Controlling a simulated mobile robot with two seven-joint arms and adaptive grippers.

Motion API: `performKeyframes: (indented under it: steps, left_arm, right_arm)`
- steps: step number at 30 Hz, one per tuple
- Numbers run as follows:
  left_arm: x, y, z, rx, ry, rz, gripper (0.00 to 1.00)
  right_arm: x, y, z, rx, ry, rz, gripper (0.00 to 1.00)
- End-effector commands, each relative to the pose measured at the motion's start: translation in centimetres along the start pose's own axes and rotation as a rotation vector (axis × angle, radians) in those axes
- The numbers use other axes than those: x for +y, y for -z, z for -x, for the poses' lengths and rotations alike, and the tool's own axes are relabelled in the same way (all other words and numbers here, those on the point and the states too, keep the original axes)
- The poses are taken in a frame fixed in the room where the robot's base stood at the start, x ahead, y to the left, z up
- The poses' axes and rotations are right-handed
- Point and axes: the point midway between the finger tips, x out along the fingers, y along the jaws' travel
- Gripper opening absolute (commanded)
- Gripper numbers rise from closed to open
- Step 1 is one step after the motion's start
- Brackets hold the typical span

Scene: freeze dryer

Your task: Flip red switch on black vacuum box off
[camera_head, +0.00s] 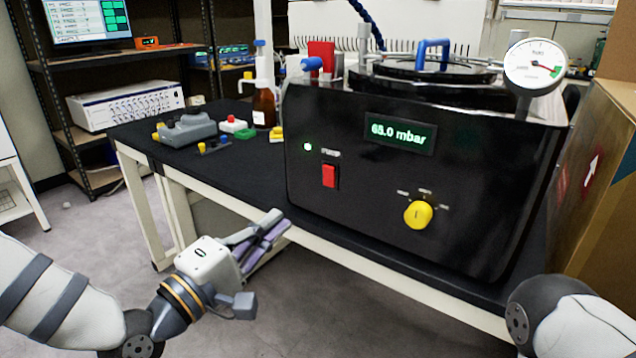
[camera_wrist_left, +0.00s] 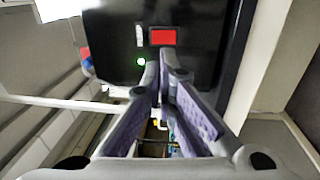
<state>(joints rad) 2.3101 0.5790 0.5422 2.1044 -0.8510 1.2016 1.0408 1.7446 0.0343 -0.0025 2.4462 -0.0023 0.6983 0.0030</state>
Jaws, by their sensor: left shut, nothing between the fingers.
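The black vacuum box (camera_head: 365,200) stands on the dark table top. Its red switch (camera_head: 330,176) is on the left of the front face, below a lit green light (camera_head: 308,147). A display reads 65.0 mbar. My left gripper (camera_head: 281,222) is shut and empty, in front of the table edge, lower left of the switch and apart from it. In the left wrist view the red switch (camera_wrist_left: 163,37) shows beyond the closed fingertips (camera_wrist_left: 166,62), with the green light beside it. The right gripper is out of view.
A yellow knob (camera_head: 418,214) sits right of the switch. A gauge (camera_head: 535,66) stands on top of the box. A brown bottle (camera_head: 264,107) and small coloured items are on the table to the left. A cardboard box (camera_head: 598,190) stands at the right.

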Motion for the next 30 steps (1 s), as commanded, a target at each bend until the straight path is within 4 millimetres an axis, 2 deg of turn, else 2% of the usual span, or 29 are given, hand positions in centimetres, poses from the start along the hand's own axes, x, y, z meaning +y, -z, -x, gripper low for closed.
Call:
performKeyframes:
  steps: [9,15,21,30]
  left_arm:
    - [-0.1,-0.2,-6.9,-0.003,-0.001,-0.002,0.00]
    - [-0.1,-0.1,-10.7,-0.002,0.000,-0.001,0.00]
    - [-0.1,-0.1,-12.6,0.000,0.002,0.000,0.00]
    - [-0.1,-0.1,-12.8,-0.001,0.002,0.001,0.00]
  right_arm:
    - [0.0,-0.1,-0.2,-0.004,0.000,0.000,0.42]
    - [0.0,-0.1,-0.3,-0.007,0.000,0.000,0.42]
    - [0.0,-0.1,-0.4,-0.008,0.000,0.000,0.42]
    - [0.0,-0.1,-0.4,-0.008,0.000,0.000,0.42]
